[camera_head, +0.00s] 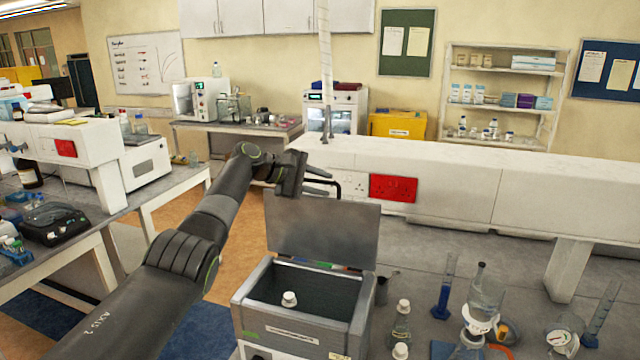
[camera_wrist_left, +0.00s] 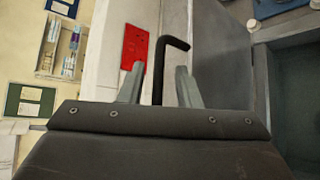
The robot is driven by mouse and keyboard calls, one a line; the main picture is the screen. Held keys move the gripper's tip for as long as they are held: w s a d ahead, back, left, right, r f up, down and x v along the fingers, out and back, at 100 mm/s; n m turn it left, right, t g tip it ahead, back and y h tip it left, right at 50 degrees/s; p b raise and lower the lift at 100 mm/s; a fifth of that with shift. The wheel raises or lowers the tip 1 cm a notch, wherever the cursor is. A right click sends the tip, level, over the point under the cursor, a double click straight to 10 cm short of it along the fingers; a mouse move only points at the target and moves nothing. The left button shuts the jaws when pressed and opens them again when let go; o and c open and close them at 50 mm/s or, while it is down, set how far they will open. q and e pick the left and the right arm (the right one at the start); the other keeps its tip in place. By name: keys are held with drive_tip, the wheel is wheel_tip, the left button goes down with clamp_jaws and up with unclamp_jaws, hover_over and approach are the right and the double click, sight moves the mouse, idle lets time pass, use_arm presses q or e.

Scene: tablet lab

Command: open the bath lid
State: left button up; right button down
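The bath (camera_head: 249,300) is a grey box on the bench at the lower middle of the head view, with its dark inside showing. Its grey lid (camera_head: 322,232) stands raised, close to upright, at the back of the bath. The lid's black bent handle (camera_wrist_left: 158,68) shows between my left fingers in the left wrist view. My left gripper (camera_head: 325,183) is at the lid's top edge. Its fingers are apart, with a visible gap on each side of the handle. The left wrist view also shows the lid (camera_wrist_left: 222,55) and the bath (camera_wrist_left: 263,85). My right gripper is not in view.
A white-capped item (camera_head: 289,298) shows within the bath opening. Bottles (camera_head: 401,322), a blue-based cylinder (camera_head: 443,290) and a glass flask (camera_head: 486,290) stand right of the bath. A white raised shelf with a red socket panel (camera_head: 394,188) runs behind the lid.

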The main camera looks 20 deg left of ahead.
use_arm(q)
drive_tip(key=b+v, duration=0.8)
drive_tip(key=v, duration=0.9)
drive_tip(key=shift+s, duration=0.15)
drive_tip(key=shift+a+r, duration=0.1)
drive_tip(key=shift+a, duration=0.05)
